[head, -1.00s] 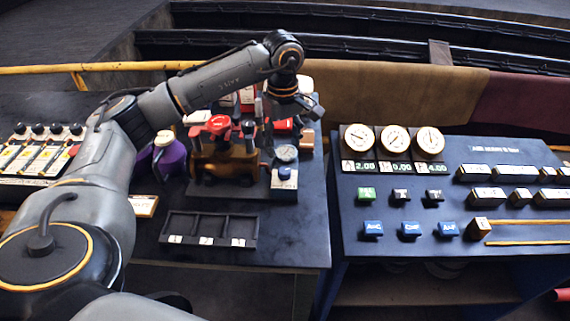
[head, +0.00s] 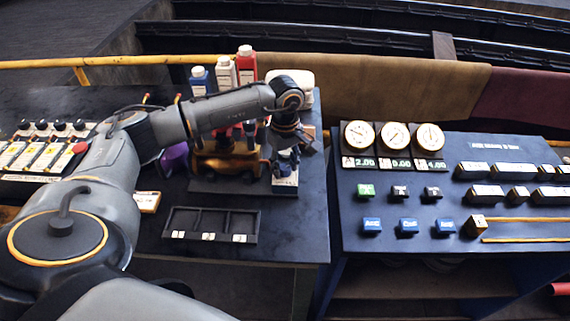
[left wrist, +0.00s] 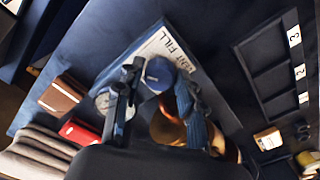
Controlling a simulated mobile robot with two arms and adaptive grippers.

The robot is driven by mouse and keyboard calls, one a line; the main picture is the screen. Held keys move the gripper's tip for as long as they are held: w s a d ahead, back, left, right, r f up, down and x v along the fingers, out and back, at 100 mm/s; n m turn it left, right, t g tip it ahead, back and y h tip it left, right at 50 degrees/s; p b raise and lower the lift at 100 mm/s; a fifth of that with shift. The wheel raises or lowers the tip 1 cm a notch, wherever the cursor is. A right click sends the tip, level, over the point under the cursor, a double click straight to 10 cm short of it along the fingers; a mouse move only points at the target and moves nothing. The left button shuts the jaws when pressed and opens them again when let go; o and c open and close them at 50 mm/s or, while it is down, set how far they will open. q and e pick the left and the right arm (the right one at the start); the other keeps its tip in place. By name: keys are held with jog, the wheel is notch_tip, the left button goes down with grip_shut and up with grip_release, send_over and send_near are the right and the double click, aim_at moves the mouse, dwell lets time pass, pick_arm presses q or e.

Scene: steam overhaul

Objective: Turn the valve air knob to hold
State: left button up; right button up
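The valve air knob is a round blue knob (left wrist: 160,74) on a dark base in the left wrist view. A white label plate (left wrist: 163,48) beside it reads "VENT FILL"; the rest of its text is hidden. My left gripper (left wrist: 158,82) has its two dark fingers apart, one on either side of the knob. I cannot tell whether they touch it. In the head view my left gripper (head: 286,158) hangs over the valve's white label block (head: 285,186) and hides most of the knob. My right gripper is not in view.
A brass-coloured engine (head: 226,166) stands left of the valve, with a pressure gauge (left wrist: 104,100) close to the fingers. A black three-slot tray (head: 212,222) lies in front. Bottles (head: 246,66) stand behind. A gauge and button panel (head: 440,180) is at the right.

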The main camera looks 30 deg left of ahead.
pick_arm(q)
grip_shut()
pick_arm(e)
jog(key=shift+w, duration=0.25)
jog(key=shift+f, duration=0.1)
pick_arm(q)
jog(key=shift+n, duration=0.3)
jog(key=n+b, duration=0.2)
jog(key=shift+f+n, duration=0.15)
jog(key=shift+n, duration=0.25)
jog(key=n+b, duration=0.1)
jog(key=n, duration=0.1)
jog(key=shift+n+b, duration=0.3)
jog(key=shift+b, duration=0.05)
jog(key=n+b, duration=0.1)
jog(key=n, duration=0.2)
jog(key=shift+n+b, duration=0.5)
jog(key=shift+n, duration=1)
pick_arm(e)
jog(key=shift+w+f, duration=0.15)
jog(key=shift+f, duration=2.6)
pick_arm(q)
jog(key=shift+r, duration=0.2)
